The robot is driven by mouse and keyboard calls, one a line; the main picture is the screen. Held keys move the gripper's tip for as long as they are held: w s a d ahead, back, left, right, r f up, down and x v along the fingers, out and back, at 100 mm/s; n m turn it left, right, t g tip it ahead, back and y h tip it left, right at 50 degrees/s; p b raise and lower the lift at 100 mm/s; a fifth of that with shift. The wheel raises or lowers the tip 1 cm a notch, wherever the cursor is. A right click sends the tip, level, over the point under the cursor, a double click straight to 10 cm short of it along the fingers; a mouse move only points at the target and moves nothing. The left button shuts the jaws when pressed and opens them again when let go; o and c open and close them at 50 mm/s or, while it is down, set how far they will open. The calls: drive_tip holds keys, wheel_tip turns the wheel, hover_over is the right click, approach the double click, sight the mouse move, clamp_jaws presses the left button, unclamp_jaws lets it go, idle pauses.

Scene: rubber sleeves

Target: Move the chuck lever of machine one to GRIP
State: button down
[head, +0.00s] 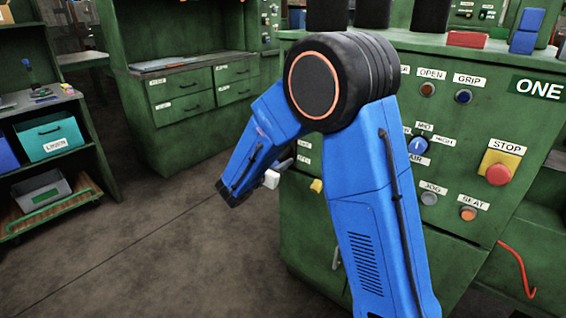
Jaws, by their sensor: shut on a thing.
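Machine one (470,220) is the green cabinet at the right, with a ONE plate (539,88). OPEN (431,74) and GRIP (468,80) labels sit above two round buttons or lamps, orange and blue. My blue arm covers the left of the panel. Only a small pale piece at the arm's end, seemingly part of my gripper (274,177), shows beside the machine's left front. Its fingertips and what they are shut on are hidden. I cannot make out the chuck lever or its position.
A red STOP button (498,174) on a yellow plate and a blue selector (417,146) are on the panel. A red hooked bar (519,268) is lower right. A green drawer cabinet (190,95) stands behind, a shelf with bins (48,138) at left. The floor between is clear.

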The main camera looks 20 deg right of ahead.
drive_tip(key=r+g+y, duration=0.1)
drive_tip(key=g+y, duration=0.1)
drive_tip(key=y, duration=0.1)
drive_tip(key=a+r+g+y, duration=0.1)
drive_tip(key=g, duration=0.1)
drive_tip(key=shift+s+r+y, duration=0.3)
drive_tip(key=shift+s+r, duration=0.05)
drive_tip(key=shift+a+r+m+g+y, duration=0.15)
drive_tip(key=shift+r+g+y, duration=0.45)
drive_tip(key=shift+y, duration=0.3)
drive_tip(key=shift+d+r+m+g+y, duration=0.15)
drive_tip(key=shift+r+g+y, duration=0.2)
drive_tip(key=shift+g+y, duration=0.45)
drive_tip(key=shift+a, duration=0.1)
drive_tip(key=c, duration=1.4)
unclamp_jaws()
drive_tip(key=v, duration=1.7)
drive_tip(key=shift+d+r, duration=0.2)
drive_tip(key=shift+r, duration=0.1)
drive_tip(key=shift+s, duration=0.15)
